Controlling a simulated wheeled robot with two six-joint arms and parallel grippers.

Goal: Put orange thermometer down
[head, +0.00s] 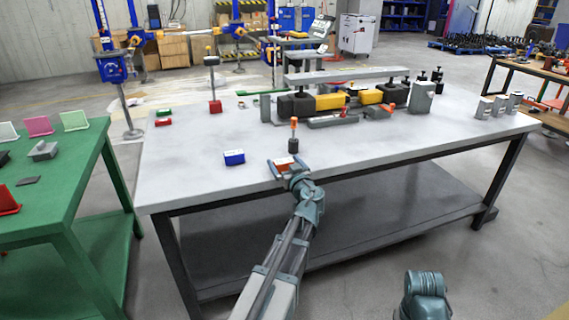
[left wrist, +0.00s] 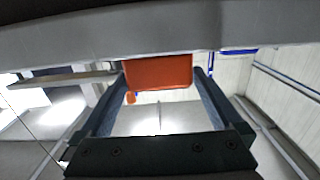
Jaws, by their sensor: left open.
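The orange thermometer (head: 284,167) is at the front edge of the grey table (head: 195,185), between the fingers of my left gripper (head: 283,165). In the left wrist view the thermometer (left wrist: 158,72) shows as a flat orange block against a grey surface. The fingers of my left gripper (left wrist: 160,92) stand apart on either side of it, so the gripper is open around it. Whether a finger touches it I cannot tell.
A blue box (head: 234,157) lies to the left of my left gripper. An orange-topped tool with a black base (head: 293,140) stands just behind it. A yellow and black jack assembly (head: 318,102) fills the back. The table's front right is clear. A green table (head: 60,205) stands at left.

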